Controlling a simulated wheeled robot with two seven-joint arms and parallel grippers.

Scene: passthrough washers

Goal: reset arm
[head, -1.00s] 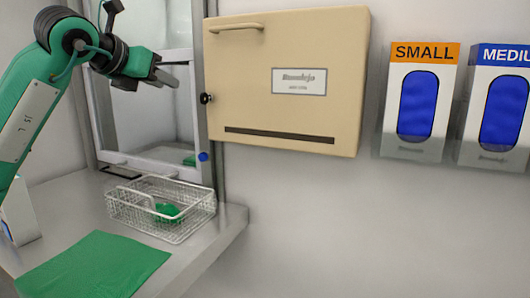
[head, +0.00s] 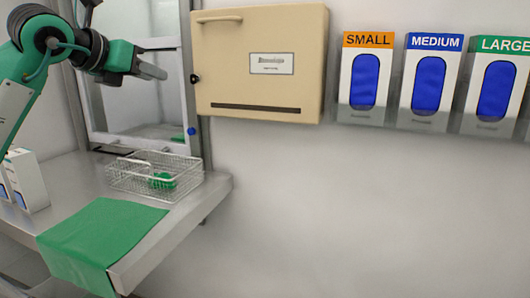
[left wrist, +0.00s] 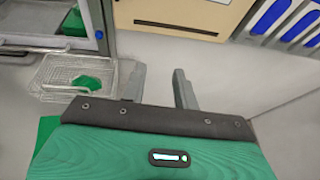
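My left arm comes in from the left in the head view, with its gripper (head: 152,71) raised in front of the pass-through window and above the wire basket. In the left wrist view the two fingers of the left gripper (left wrist: 160,88) stand apart with nothing between them. The left gripper touches nothing that I can see. My right gripper is in neither view.
A wire basket (head: 125,180) holding a green item (head: 161,180) stands on the metal counter (head: 212,190). A green cloth (head: 95,235) hangs over the counter's front edge. A beige cabinet (head: 222,80) and several glove dispensers (head: 430,85) are on the wall. Floor space right is clear.

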